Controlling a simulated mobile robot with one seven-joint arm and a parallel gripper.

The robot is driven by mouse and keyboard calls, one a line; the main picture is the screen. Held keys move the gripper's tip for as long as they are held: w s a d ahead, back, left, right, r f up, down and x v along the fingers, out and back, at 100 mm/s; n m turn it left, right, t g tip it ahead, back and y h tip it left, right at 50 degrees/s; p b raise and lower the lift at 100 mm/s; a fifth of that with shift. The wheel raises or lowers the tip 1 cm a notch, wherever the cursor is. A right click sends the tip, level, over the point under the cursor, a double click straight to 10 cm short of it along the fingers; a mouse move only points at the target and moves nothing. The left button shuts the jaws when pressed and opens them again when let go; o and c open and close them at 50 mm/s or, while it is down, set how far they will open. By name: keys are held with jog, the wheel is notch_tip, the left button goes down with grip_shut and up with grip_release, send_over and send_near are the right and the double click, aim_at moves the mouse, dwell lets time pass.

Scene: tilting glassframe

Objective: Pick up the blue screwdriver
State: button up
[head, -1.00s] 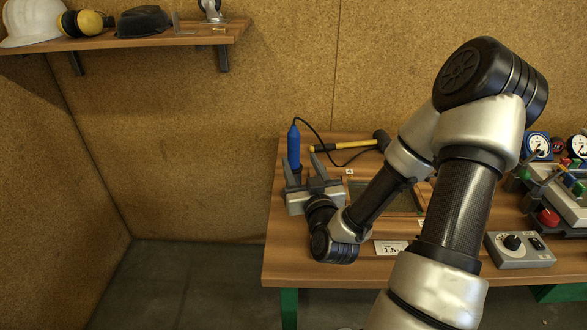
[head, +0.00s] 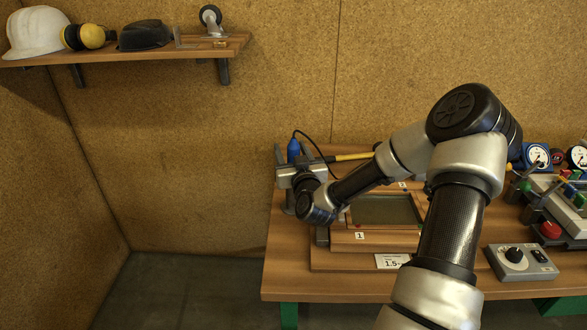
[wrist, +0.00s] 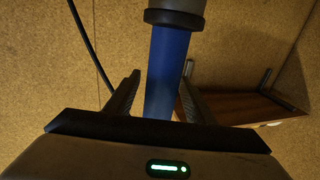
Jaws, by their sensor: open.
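The blue screwdriver (head: 293,151) stands upright at the far left of the table, with a black cord at its top; its lower part is hidden behind my gripper. My gripper (head: 293,157) is at its handle, with the fingers pointing towards the back wall. In the wrist view, the blue handle (wrist: 168,72) passes between the two open fingers of my gripper (wrist: 156,95). Gaps show on both sides, and the left finger is farther from the handle than the right one. A black ring and grey end show at the top.
A wooden frame with a glass pane (head: 385,210) lies right of my gripper. A hammer (head: 350,156) lies behind. A grey control box (head: 520,262) and gauges (head: 537,155) are at the right. A wall shelf (head: 130,50) holds a helmet and earmuffs.

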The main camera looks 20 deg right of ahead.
jog(key=shift+w, duration=0.15)
jog(key=shift+r, duration=0.1)
grip_shut()
jog(key=shift+r, duration=0.1)
notch_tip(320, 180, up, 10)
jog(key=shift+p, duration=0.45)
